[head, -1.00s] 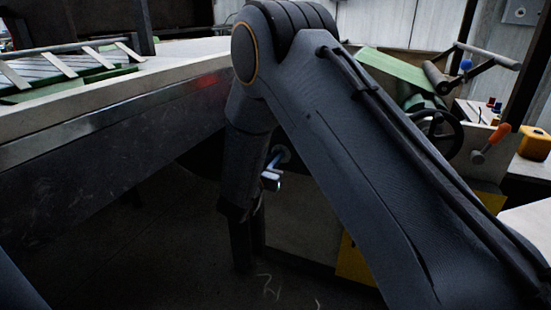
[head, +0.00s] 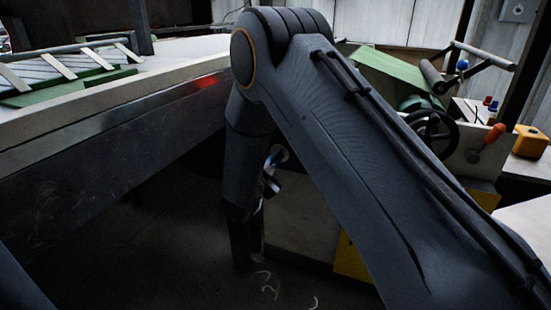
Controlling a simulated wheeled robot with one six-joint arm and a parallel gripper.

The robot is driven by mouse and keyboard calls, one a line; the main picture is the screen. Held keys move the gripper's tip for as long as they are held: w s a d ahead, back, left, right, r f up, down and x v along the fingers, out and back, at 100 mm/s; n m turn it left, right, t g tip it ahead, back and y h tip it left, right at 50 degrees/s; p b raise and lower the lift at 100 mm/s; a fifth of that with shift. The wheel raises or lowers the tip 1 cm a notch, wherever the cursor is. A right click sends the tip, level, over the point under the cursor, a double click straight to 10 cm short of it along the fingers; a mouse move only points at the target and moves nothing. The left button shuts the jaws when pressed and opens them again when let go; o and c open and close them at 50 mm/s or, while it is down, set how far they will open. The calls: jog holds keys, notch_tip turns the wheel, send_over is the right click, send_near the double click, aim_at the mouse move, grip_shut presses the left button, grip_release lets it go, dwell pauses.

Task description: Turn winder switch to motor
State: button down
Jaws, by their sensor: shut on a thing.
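My arm fills the middle of the head view and hangs down in front of the machine's dark side. My gripper (head: 271,172) shows only in part, as small pale metal pieces beside the right edge of my forearm. It is shut at the winder switch (head: 281,154), a small round grey and blue part on the machine's side. My forearm hides most of the gripper and part of the switch. The switch's markings cannot be read, so its setting cannot be told.
A long pale table (head: 90,105) with green slatted parts runs along the left. At right are a black handwheel (head: 434,130), an orange-handled lever (head: 492,136), a roller crank (head: 480,58) and a yellow box (head: 531,142). A yellow panel (head: 352,260) stands low behind my arm.

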jog(key=shift+m, duration=0.4)
jog(key=c, duration=1.9)
grip_release()
jog(key=shift+o, duration=0.2)
jog(key=v, duration=0.7)
jog(key=shift+s+p, duration=0.4)
jog(key=shift+p, duration=0.05)
jog(key=shift+a, duration=0.1)
